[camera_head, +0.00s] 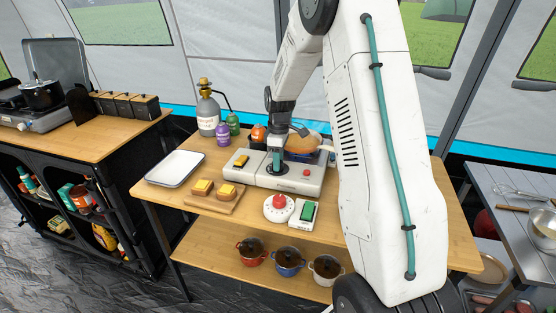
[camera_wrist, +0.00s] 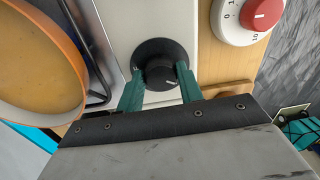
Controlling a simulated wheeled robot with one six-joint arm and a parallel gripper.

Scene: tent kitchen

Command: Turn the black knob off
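The black knob (camera_wrist: 160,72) sits on the pale front panel of the stove (camera_head: 298,184). In the wrist view the knob has a round face with a small pale mark and a wider black base ring. My gripper (camera_wrist: 161,76) has its two green fingers on opposite sides of the knob, close against it, with no clear gap showing.
An orange-rimmed pot (camera_wrist: 38,62) stands beside the gripper on the stove. A red and white timer (camera_head: 279,208) and a green-and-white box (camera_head: 307,213) stand in front. A cutting board (camera_head: 214,201) with bread and a white tray (camera_head: 175,168) lie to the left.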

